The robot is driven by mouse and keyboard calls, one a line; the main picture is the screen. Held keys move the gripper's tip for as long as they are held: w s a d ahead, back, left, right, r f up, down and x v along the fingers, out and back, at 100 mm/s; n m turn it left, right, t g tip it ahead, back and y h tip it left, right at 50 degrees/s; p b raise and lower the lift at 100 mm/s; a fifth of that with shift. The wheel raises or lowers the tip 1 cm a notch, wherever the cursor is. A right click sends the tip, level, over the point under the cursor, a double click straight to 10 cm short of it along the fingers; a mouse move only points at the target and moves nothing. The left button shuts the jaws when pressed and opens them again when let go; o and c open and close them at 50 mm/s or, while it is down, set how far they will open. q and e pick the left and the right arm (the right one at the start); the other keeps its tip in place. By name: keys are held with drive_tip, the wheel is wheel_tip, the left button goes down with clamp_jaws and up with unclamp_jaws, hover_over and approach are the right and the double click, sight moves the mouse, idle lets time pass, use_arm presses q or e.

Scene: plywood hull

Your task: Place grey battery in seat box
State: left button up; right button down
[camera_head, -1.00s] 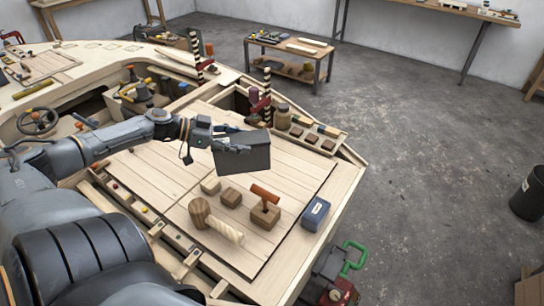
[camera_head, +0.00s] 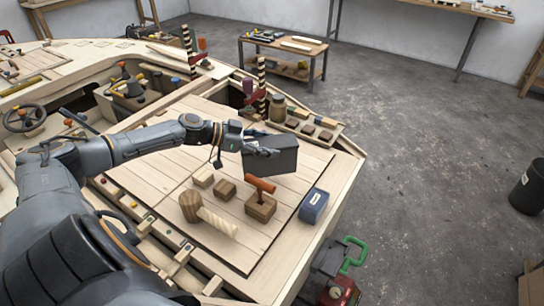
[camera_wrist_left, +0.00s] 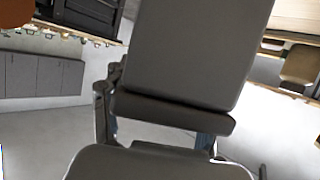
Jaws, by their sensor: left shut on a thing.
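The grey battery (camera_head: 282,160) is a dark grey box in the head view. It is held above the right part of the plywood deck panel (camera_head: 150,180). My left gripper (camera_head: 260,150) is shut on its left upper part. In the left wrist view the battery (camera_wrist_left: 195,50) is a large grey block filling the upper middle. A recessed opening (camera_head: 237,97) in the hull lies beyond the battery, beside a striped post; I cannot tell if it is the seat box. My right gripper is not in view.
On the deck are a wooden mallet (camera_head: 190,207), small blocks (camera_head: 225,188), a block with an orange handle (camera_head: 261,207) and a blue box (camera_head: 314,204). A jar (camera_head: 278,108) and a tray of small blocks (camera_head: 325,135) stand behind.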

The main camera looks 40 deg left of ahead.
use_arm(q)
drive_tip(key=shift+w+d+f, duration=0.4)
drive_tip(key=shift+w+f, duration=0.1)
drive_tip(key=shift+f, duration=0.05)
wheel_tip(320, 180, down, 3)
drive_tip(key=shift+r+p, duration=0.1)
drive_tip(key=shift+p, duration=0.6)
drive_tip(key=shift+f, duration=0.3)
drive_tip(key=shift+f, duration=0.15)
drive_tip(key=o, duration=1.7)
drive_tip(key=shift+s, duration=0.1)
drive_tip(key=shift+c, duration=0.2)
